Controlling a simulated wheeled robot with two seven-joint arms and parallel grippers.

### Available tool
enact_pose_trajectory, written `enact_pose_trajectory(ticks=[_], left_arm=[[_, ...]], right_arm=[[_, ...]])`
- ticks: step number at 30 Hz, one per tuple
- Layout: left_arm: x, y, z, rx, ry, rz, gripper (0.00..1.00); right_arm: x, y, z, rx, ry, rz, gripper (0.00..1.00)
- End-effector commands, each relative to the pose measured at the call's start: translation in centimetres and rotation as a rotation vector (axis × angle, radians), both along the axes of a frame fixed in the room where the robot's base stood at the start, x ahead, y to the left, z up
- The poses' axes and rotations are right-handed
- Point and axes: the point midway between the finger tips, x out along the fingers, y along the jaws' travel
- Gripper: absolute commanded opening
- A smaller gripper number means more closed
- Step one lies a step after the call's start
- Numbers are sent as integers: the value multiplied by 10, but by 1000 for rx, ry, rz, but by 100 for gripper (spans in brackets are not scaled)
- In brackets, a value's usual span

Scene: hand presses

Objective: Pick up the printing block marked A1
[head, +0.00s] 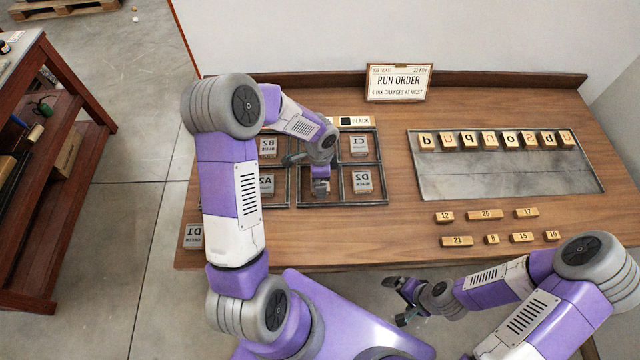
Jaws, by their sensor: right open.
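No block marked A1 is readable in the head view. Grey-white blocks with mirrored letters show at the tray: B2 (268,147), A2 (267,184), C1 (359,146) and D2 (362,182). My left gripper (320,188) points down in the lower left compartment of the right-hand divided tray (381,160), left of D2. What lies under it is hidden, and its fingers are too small to tell open from shut. My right gripper (398,302) is open and empty, in front of the table's near edge.
Block D1 (193,237) lies at the table's left front corner. A metal tray (500,180) with a row of wooden letter blocks is at the right. Several small numbered blocks (486,214) lie before it. A RUN ORDER card (398,83) stands at the back.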

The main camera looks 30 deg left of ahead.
Motion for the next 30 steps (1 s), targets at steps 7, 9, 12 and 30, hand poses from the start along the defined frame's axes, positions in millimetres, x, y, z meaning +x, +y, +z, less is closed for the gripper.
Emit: enact_pose_trajectory(ticks=[7,9,12,30], left_arm=[[0,0,-12,0,-1,0,100],[0,0,-11,0,-1,0,98],[0,0,-11,0,-1,0,83],[1,0,-2,0,-4,1,41]], right_arm=[[0,0,-3,0,0,0,100],[0,0,-3,0,0,0,100],[0,0,-3,0,0,0,100],[0,0,0,0,0,0,100]])
